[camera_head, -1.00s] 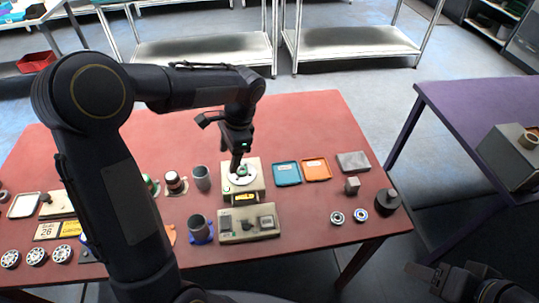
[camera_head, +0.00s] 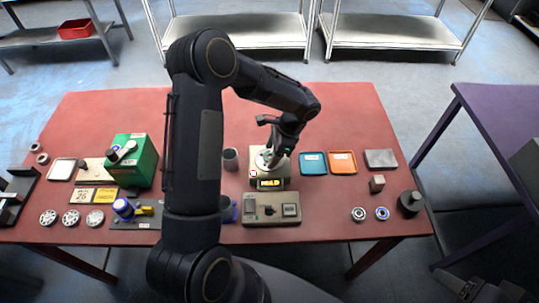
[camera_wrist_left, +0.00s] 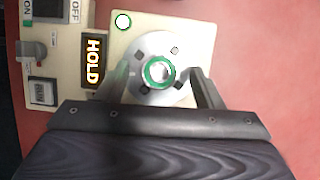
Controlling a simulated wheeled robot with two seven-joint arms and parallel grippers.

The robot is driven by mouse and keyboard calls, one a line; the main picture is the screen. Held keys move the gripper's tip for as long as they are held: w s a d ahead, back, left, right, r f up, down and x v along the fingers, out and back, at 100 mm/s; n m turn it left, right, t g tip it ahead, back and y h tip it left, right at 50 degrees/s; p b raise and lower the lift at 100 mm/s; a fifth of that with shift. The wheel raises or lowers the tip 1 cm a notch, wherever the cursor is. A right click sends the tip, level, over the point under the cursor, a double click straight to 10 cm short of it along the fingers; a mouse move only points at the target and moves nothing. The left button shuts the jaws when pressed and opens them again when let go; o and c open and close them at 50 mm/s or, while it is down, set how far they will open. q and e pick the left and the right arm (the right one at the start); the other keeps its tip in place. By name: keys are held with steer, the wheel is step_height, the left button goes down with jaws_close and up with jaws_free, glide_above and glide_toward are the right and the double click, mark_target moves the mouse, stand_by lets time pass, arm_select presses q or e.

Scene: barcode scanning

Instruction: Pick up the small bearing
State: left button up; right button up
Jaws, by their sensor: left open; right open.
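A small bearing with a green rim (camera_wrist_left: 158,72) sits on a white round disc (camera_wrist_left: 147,45) of the scanning station, seen in the left wrist view. My left gripper (camera_wrist_left: 160,78) is open, with one finger on either side of the bearing and a gap to each. In the head view my left gripper (camera_head: 271,160) reaches down over the station (camera_head: 281,183) and largely hides the bearing. A lit display (camera_wrist_left: 93,61) on the station reads HOLD. My right gripper (camera_head: 470,287) is open and empty at the lower right, off the red table.
A control box (camera_head: 272,209) stands in front of the station. Teal (camera_head: 313,163) and orange (camera_head: 342,162) trays lie to its right. Two other bearings, one plain (camera_head: 358,214) and one blue-rimmed (camera_head: 382,213), lie at front right. A green box (camera_head: 135,158) stands at left.

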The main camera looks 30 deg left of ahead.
arm_select(q)
steer(key=c, duration=1.1)
steer(key=shift+r, duration=0.1)
